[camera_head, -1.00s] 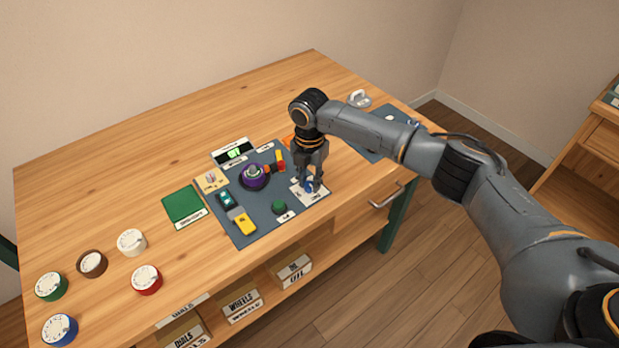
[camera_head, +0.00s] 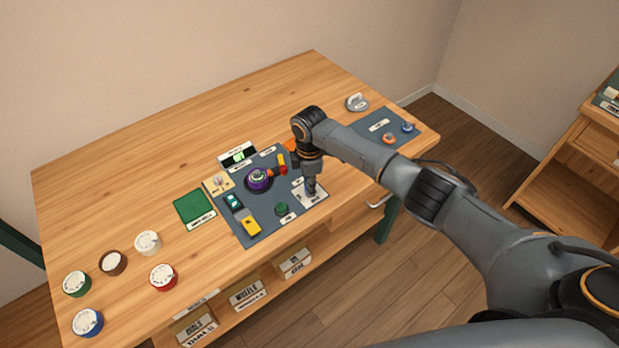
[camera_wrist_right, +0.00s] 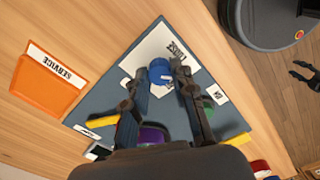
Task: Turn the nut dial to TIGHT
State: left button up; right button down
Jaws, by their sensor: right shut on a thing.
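The nut dial is a small blue knob (camera_wrist_right: 160,70) on a white card (camera_wrist_right: 148,48) at the corner of the grey mat. The right wrist view shows the word LOOSE on the card; the TIGHT mark and the knob's pointer cannot be made out. My right gripper (camera_head: 311,194) points down over the card, and its fingers hide the knob in the head view. In the right wrist view, my right gripper (camera_wrist_right: 156,79) is shut on the knob, with one finger on each side. My left gripper (camera_wrist_right: 303,73) hangs away from the table, open and empty.
A purple dial (camera_head: 258,178), a yellow block (camera_head: 251,226) and a green knob (camera_head: 282,209) are close by on the mat (camera_head: 243,236). An orange tray (camera_wrist_right: 45,88) lies beside it. Several loose dials stand at the left. The back left tabletop is clear.

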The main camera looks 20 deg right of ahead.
jog(key=m+p, duration=0.2)
jog(key=m, duration=0.1)
jog(key=shift+r+m, duration=0.1)
jog(key=shift+m, duration=0.3)
jog(key=shift+m+p, duration=1)
jog(key=shift+m, duration=0.9)
jog(key=c, duration=1.1)
grip_release()
jog(key=shift+r, duration=0.1)
notch_tip(320, 180, up, 12)
jog(key=shift+f, duration=0.2)
